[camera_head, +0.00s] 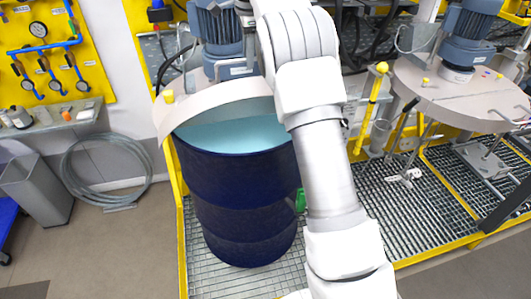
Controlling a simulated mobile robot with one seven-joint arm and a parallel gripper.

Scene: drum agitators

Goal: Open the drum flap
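A dark blue drum (240,205) stands upright on a metal grating, left of my arm. A beige lid piece (215,103) curves over the back and left of its top. The front of the drum's mouth is uncovered, and a pale teal inside (235,133) shows. I cannot tell where the flap ends and the fixed lid begins. A grey-blue agitator motor (222,35) stands above the lid. My arm runs upward in front of the drum's right side and bends near the motor. My gripper cannot be made out, so its contact with the flap is not visible.
A second agitator motor (468,38) with a beige round lid (455,92) stands at the right above open grating (400,210). Yellow rails and a yellow-handled lever (373,105) stand between. A coiled hose (105,165) and grey bin (38,188) are left, with clear floor in front.

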